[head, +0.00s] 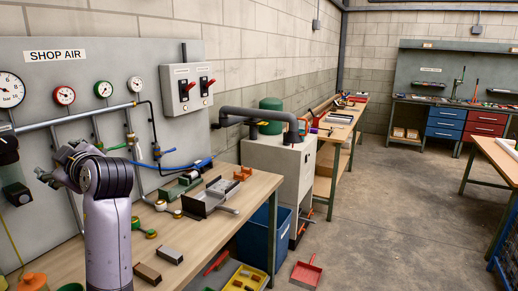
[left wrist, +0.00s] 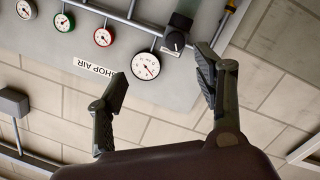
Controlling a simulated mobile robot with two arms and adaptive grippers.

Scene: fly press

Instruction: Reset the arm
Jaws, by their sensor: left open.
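My left arm (head: 107,215) rises from the bottom left in the head view and bends over toward the shop air panel (head: 60,120). My left gripper (head: 46,178) is at the bend's far left end, in front of the panel and partly hidden by my wrist. In the left wrist view the two fingers (left wrist: 163,85) are spread wide with nothing between them. Behind them is the panel with its gauges, seen upside down. My right gripper is not in view.
A wooden workbench (head: 215,222) holds a green vise, a grey metal fixture (head: 207,200), brass fittings and two small blocks (head: 171,255). A grey cabinet (head: 283,165) stands at its right end. A blue bin (head: 262,240) and red dustpan (head: 306,274) are lower.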

